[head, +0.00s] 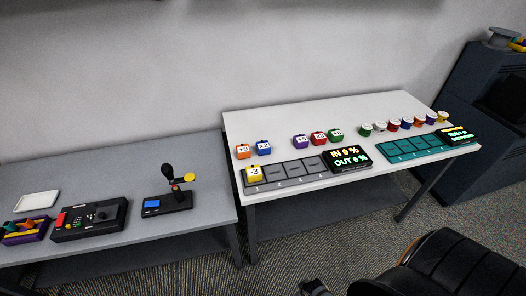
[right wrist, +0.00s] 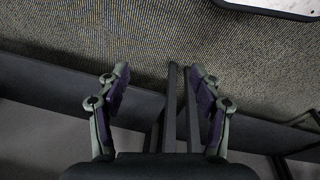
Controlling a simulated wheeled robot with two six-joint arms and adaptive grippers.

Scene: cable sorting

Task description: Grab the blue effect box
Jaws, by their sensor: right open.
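The blue effect box (head: 263,148) is a small cube with a white marked face. It stands on the white table, right of an orange box (head: 242,152) and behind a grey slotted board (head: 290,179). My right gripper (right wrist: 160,84) is open and empty in the right wrist view, over the carpet and dark table frames. The blue box does not show in that view. My left gripper is in neither view.
A yellow box (head: 254,174) sits in slot 1 of the grey board. Purple, red and green boxes (head: 318,138) stand to the right. Several coloured round pieces (head: 405,123) line up farther right. A grey table (head: 120,170) with devices adjoins on the left.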

